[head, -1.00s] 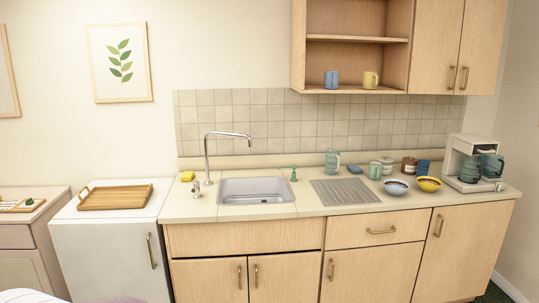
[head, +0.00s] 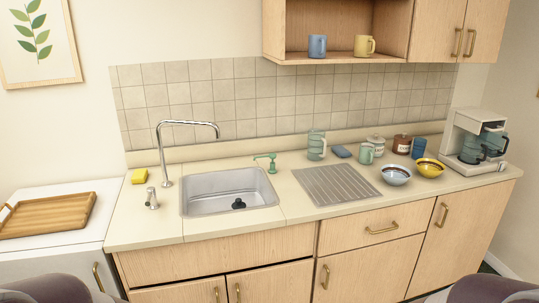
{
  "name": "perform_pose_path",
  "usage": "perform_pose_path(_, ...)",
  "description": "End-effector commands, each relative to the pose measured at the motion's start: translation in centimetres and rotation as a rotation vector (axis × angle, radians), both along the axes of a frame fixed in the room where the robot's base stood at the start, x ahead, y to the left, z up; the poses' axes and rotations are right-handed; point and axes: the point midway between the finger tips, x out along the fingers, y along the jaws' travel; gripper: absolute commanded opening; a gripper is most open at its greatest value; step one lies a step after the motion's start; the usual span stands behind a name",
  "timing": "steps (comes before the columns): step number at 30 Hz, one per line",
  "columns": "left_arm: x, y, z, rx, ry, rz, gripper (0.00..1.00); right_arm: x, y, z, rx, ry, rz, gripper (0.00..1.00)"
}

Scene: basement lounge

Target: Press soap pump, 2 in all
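A green soap pump (head: 266,161) stands upright on the counter behind the right back corner of the sink. Its spout points to the left. A small silver fitting (head: 152,198) stands on the counter left of the sink; I cannot tell whether it is a pump or a tap handle. Nothing touches either one. Neither of my grippers is in view; only rounded dark parts of my own body show at the bottom left and bottom right edges.
The steel sink (head: 233,208) is empty apart from a dark drain piece. A tall faucet (head: 166,155) arches at its left. A yellow sponge (head: 139,176), ribbed drainboard (head: 336,185), bowls (head: 395,175) and coffee maker (head: 477,140) share the counter. The counter's front strip is clear.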

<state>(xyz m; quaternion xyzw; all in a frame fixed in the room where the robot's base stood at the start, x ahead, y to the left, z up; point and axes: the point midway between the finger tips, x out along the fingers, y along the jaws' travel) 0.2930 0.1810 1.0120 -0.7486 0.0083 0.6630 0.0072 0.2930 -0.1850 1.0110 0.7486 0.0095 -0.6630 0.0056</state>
Motion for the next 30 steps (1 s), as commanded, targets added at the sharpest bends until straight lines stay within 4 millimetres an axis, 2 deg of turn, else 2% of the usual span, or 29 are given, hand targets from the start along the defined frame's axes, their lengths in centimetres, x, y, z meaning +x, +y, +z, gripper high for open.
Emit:
perform_pose_path(1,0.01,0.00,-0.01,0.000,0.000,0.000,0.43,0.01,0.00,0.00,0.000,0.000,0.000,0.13)
perform_pose_path(2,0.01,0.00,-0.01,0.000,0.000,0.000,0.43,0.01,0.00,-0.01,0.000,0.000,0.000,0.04)
perform_pose_path(3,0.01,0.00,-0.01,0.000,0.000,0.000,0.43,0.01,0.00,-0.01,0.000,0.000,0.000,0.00)
perform_pose_path(30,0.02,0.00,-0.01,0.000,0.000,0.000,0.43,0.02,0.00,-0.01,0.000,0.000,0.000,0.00)
